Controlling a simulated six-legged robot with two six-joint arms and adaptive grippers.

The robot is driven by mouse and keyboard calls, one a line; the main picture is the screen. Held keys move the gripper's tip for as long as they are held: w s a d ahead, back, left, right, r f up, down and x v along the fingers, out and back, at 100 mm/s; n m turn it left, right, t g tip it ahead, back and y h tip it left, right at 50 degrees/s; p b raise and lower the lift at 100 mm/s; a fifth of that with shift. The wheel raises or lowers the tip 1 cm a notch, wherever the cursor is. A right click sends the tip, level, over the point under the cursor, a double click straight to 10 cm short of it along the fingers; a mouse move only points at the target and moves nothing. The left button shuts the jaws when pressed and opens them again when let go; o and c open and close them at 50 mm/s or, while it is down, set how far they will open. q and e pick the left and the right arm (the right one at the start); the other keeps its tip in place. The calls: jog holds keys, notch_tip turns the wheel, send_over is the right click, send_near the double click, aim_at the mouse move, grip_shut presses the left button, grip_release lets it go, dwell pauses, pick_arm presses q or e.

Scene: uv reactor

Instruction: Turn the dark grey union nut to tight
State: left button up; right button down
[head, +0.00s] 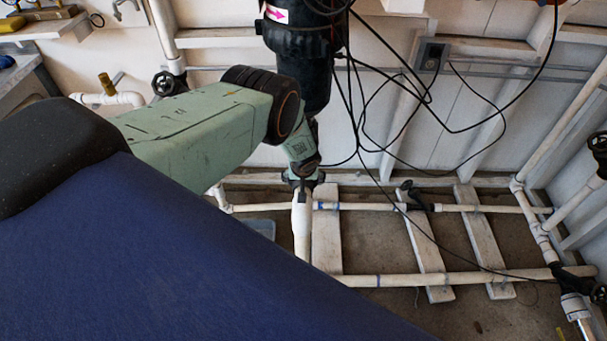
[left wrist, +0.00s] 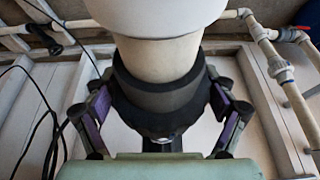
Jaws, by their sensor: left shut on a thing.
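The dark grey union nut (left wrist: 158,88) is a wide ring around a cream-white pipe (left wrist: 158,58) in the left wrist view. My left gripper (left wrist: 157,112) has one finger on each side of the nut, with purple pads toward it, and is shut on it. In the head view my left gripper (head: 304,178) is at the top of an upright white pipe (head: 301,222), under the black reactor vessel (head: 300,52). The nut is mostly hidden there by the gripper. The nut's thread and any gap cannot be seen. My right gripper is not in view.
Black cables (head: 362,118) hang right of my left arm. White pipes with a black-handled valve (head: 415,196) run low over wooden slats (head: 422,240). Another valve (head: 164,84) stands by the left wall. Open floor shows between the slats.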

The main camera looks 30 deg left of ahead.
pick_arm(q)
jog(key=shift+g+y+p, duration=0.3)
jog(key=shift+y+p, duration=0.3)
jog(key=shift+p, duration=0.1)
jog(key=shift+a+y, duration=0.1)
jog(key=shift+y, duration=0.3)
jog(key=o, duration=1)
jog(key=shift+r, duration=0.15)
jog(key=shift+v, duration=5.9)
jog(key=shift+w, duration=0.15)
jog(key=shift+x, duration=5.65)
